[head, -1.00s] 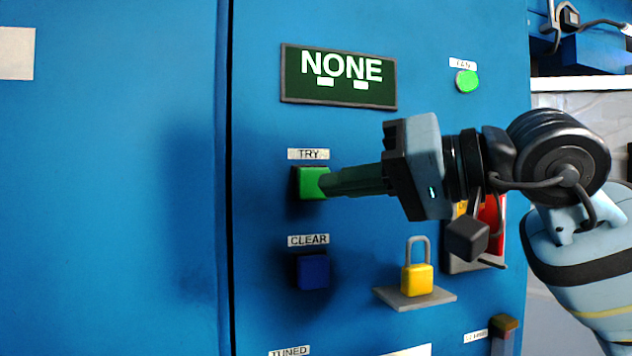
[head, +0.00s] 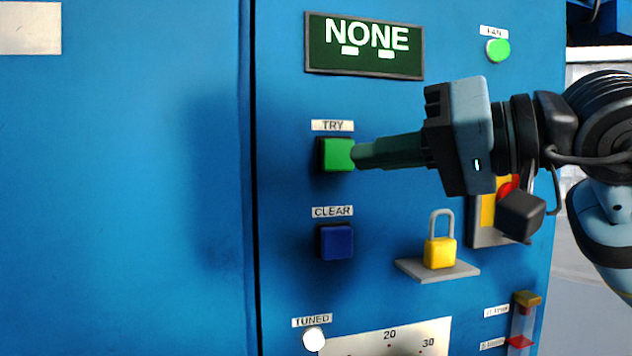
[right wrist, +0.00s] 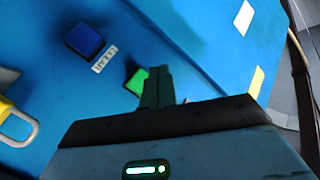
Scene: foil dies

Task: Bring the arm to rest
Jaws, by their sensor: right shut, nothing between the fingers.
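My right gripper (head: 362,156) is shut and empty. In the head view its fingertips are at the right edge of the green TRY button (head: 338,154); I cannot tell whether they touch it. In the right wrist view, the shut fingers (right wrist: 157,72) overlap part of the green button (right wrist: 134,82). My right arm comes in from the right side of the head view. My left gripper is not in view.
A blue CLEAR button (head: 336,241) is below. A yellow padlock (head: 440,253) stands on a small grey shelf (head: 412,268). A display (head: 364,46) reads NONE. A green FAN light (head: 498,50) is at upper right.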

